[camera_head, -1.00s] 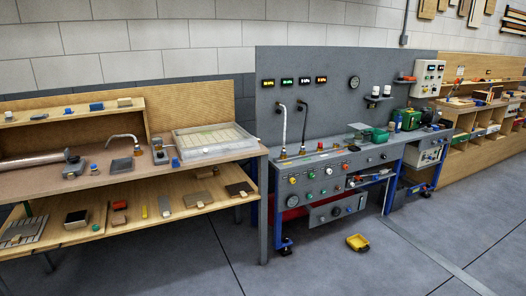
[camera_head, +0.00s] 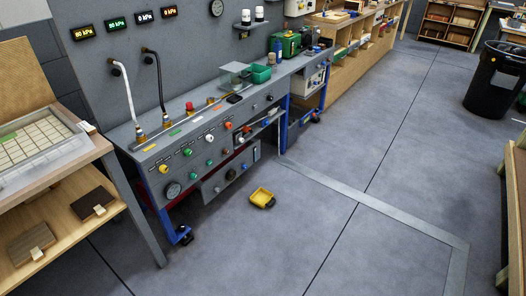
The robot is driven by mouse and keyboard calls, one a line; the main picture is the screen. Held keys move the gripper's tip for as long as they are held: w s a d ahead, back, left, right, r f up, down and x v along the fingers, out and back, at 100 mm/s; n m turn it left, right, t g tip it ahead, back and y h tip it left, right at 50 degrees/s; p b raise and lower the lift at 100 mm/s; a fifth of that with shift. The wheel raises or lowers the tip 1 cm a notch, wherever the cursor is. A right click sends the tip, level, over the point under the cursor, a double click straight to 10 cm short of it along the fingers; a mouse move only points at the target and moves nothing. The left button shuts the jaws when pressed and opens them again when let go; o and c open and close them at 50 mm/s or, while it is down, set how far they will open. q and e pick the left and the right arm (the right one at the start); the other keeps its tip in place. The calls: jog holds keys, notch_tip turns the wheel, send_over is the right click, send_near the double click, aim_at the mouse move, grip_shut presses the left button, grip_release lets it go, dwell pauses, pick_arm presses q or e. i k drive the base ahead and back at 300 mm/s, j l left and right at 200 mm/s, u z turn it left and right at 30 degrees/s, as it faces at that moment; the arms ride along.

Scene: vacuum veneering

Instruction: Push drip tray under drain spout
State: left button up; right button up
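A small yellow tray (camera_head: 261,196), which looks like the drip tray, lies on the grey floor in front of the grey control bench (camera_head: 200,130). A small dark piece sits at its right front corner. The tray is apart from the bench and out in the open. A grey panel with round fittings (camera_head: 226,177) hangs low under the bench. I cannot pick out the drain spout for sure. Neither of my grippers is in view.
Blue bench legs (camera_head: 283,126) stand behind the tray. A wooden table (camera_head: 118,165) with a framed tray is at left. A black bin (camera_head: 491,80) stands at the far right, near a wooden bench edge (camera_head: 515,220). The floor between is clear.

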aim_at(261, 197)
jog(key=i+l+u, duration=0.15)
jog(key=i+l, duration=0.9)
jog(key=i, duration=0.15)
